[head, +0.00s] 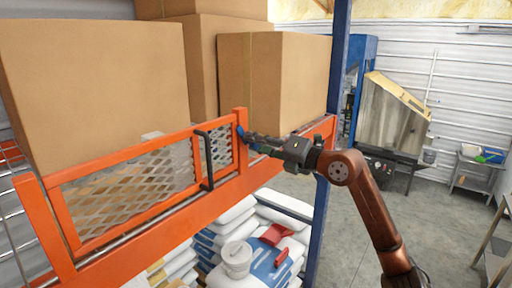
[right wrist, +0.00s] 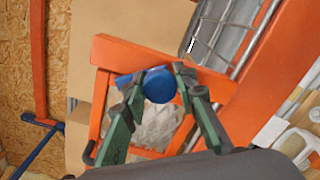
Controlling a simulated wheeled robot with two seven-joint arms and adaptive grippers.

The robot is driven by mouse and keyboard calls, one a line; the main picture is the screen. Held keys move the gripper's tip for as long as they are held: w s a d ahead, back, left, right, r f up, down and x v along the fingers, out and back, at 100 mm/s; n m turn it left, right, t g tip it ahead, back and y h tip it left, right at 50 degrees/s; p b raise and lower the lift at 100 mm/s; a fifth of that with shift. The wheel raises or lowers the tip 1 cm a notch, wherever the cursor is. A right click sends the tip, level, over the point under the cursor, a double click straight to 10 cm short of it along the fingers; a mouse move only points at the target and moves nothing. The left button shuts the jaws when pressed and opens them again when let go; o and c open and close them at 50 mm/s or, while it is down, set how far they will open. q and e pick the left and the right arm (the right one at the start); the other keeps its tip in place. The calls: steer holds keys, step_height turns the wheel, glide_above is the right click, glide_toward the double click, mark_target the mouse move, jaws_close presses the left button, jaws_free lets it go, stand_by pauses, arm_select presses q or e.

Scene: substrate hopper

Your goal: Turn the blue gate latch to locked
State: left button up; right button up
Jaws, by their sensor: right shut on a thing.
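The blue gate latch (right wrist: 159,85) is a round blue knob with a short blue arm at its left, at the orange gate's corner in the right wrist view. In the head view a small blue part of it (head: 240,131) shows at the gate's right post. My right gripper (right wrist: 155,82) has its green fingers on both sides of the knob and is shut on it. In the head view this gripper (head: 258,144) reaches the gate post from the right. The orange mesh gate (head: 178,137) stands upright on the shelf beam and has a black handle (head: 206,160). My left gripper is not in view.
Large cardboard boxes (head: 95,90) stand behind the gate on the rack. Below are stacked white sacks (head: 225,225), a white bucket (head: 236,260) and a red scoop (head: 276,235). A blue rack upright (head: 336,90) stands right of the gate. Open floor lies to the right.

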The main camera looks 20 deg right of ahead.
steer(key=n, duration=0.2)
steer(key=n+b, duration=0.1)
steer(key=n, duration=0.2)
steer(key=shift+f+n+b, duration=0.3)
steer(key=shift+b, duration=0.05)
steer(key=n+b, duration=0.1)
steer(key=n, duration=0.4)
steer(key=shift+n, duration=0.4)
steer(key=o, duration=1.1)
steer(key=shift+r, duration=0.2)
steer(key=shift+s+d, duration=0.1)
steer(key=shift+d, duration=0.05)
steer(key=v, duration=1.1)
steer(key=shift+s+d, duration=0.25)
